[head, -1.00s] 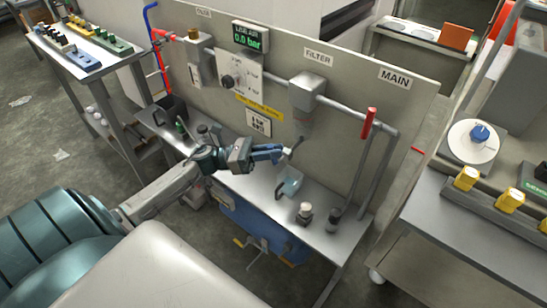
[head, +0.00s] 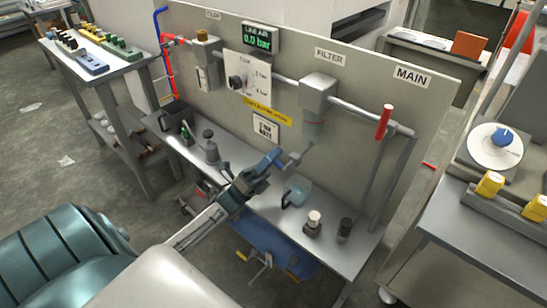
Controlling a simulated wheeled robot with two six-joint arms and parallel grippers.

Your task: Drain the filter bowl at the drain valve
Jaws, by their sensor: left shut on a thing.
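The filter (head: 318,90) is a grey block on the back panel under the FILTER label. Its pale, see-through filter bowl (head: 312,130) hangs below it. A small grey drain valve (head: 294,159) shows under the bowl. My left gripper (head: 280,161) reaches up from the lower left, its blue fingers shut at the drain valve; the exact contact is too small to see. A clear jug with a dark handle (head: 299,190) stands on the bench below. I cannot tell whether liquid is in the bowl or jug. My right gripper is not in view.
The display (head: 261,37) reads 0.0 bar. A red-handled lever (head: 384,122) is on the pipe at right, under the MAIN label (head: 411,77). Two small fittings (head: 313,222) stand at the bench's right; a grey bottle-like part (head: 210,147) stands at its left.

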